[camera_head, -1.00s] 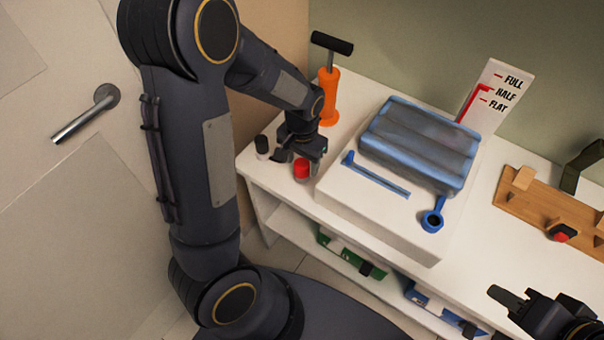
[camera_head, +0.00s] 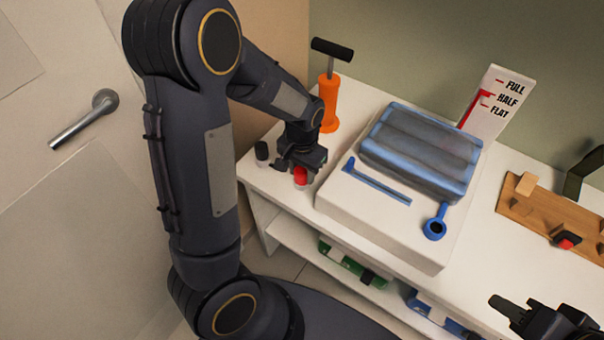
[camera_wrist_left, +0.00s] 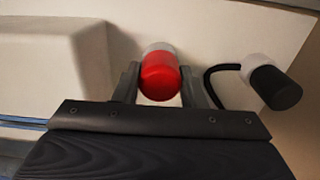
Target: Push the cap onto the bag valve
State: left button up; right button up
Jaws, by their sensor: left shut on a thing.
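The red cap (camera_head: 300,176), with a paler part below it, stands at the left end of the white bench. It also shows in the left wrist view (camera_wrist_left: 160,76). My left gripper (camera_wrist_left: 160,88) is shut on it, one finger on each side. The blue-edged grey bag (camera_head: 420,148) lies on a raised white block, right of this gripper. A blue ring-shaped fitting with a dark centre, seemingly the valve (camera_head: 434,228), sticks out from the bag's near corner. My right gripper (camera_head: 510,312) is at the lower right, away from the bag; its opening is unclear.
A black-topped white piece (camera_head: 262,152) stands left of the cap. An orange pump (camera_head: 328,102) with a black handle stands behind my left gripper. A blue bar (camera_head: 378,182) lies on the block. A wooden rack (camera_head: 545,212) and a FULL/HALF/FLAT gauge (camera_head: 497,101) are to the right.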

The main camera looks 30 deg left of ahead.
aim_at(302, 170)
pick_arm(q)
jog(key=shift+c, duration=1.1)
jog(key=shift+r+p, duration=1.2)
jog(key=shift+r, duration=0.15)
jog(key=shift+r+p, duration=1.6)
jog(key=shift+r, duration=0.3)
jog(key=shift+s+f, duration=0.1)
jog(key=shift+s, duration=0.05)
dwell(0.4)
